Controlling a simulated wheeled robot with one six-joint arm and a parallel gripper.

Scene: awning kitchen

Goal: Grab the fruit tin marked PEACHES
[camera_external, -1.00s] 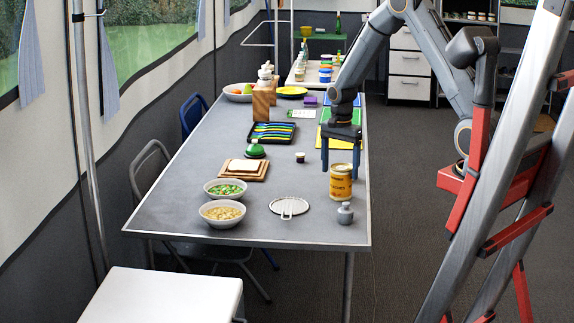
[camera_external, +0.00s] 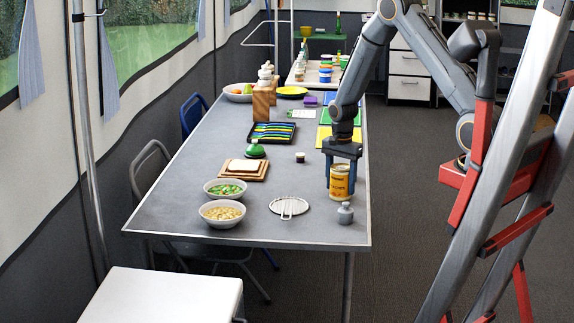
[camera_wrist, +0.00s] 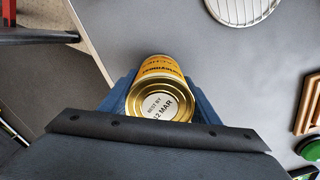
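A yellow-orange tin with gold rims (camera_external: 341,184) stands upright near the right edge of the grey table. Its dark label print is too small to read in the external view.
A small grey jar (camera_external: 345,214) stands just in front of the tin. A round white wire trivet (camera_external: 289,207) lies to its left. Two bowls of food (camera_external: 222,213) and a board (camera_external: 238,173) are further left. The table's right edge (camera_external: 369,200) is close.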

